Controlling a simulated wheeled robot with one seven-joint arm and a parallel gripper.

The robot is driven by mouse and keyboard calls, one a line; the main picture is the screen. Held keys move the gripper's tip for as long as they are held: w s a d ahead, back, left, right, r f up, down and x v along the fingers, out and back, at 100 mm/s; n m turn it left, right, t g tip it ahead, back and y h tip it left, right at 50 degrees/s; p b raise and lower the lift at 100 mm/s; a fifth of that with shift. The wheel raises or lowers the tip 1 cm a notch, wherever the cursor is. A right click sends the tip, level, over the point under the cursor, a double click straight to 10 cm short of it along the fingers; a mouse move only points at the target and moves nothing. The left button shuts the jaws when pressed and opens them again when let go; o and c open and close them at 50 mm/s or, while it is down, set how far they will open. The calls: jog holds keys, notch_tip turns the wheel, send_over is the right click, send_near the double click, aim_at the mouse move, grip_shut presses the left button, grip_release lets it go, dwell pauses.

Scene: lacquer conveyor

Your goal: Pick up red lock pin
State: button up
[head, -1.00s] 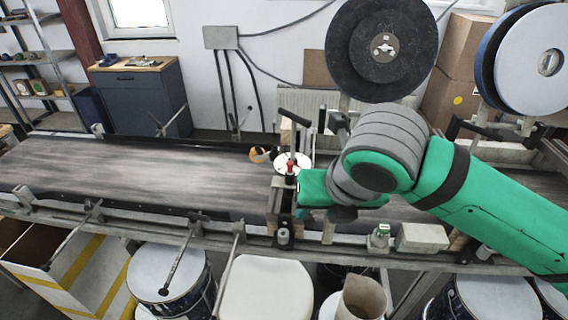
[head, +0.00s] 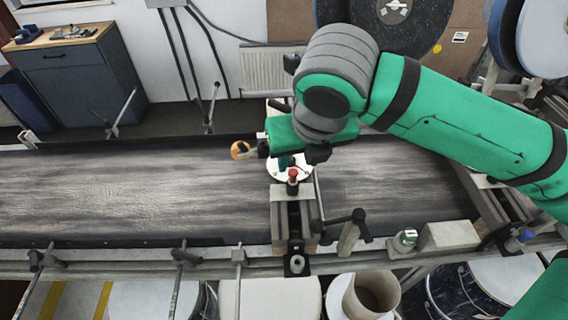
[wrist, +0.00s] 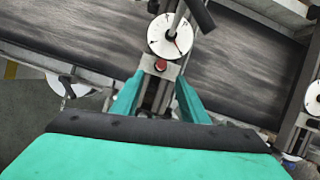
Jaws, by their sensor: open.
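The red lock pin (head: 293,174) has a small red head. It stands on a grey metal bracket (head: 292,193) across the conveyor, just in front of a white round dial plate. In the wrist view the red pin head (wrist: 161,65) is between and just beyond the fingertips. My gripper (wrist: 160,80) has two teal fingers, spread apart with nothing between them but a view of the bracket. In the head view my arm hides much of the gripper, which hangs behind and above the pin. I cannot tell how far the fingertips are from the pin.
The dark conveyor belt (head: 130,190) runs left and right of the bracket. A dark rod with a black joint (head: 340,226) stands right of it. A small green-and-white item (head: 405,240) and a pale block (head: 448,236) sit on the front rail. An orange ring (head: 240,150) lies behind.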

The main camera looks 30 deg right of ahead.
aim_at(293, 171)
jog(key=x, duration=0.6)
jog(key=shift+w+f, duration=0.1)
jog(key=shift+w, duration=0.25)
jog(key=shift+d+x, duration=0.1)
jog(key=shift+x, duration=0.9)
jog(key=shift+d+x, duration=0.15)
jog(key=shift+x, duration=0.9)
jog(key=shift+s, duration=0.1)
grip_shut()
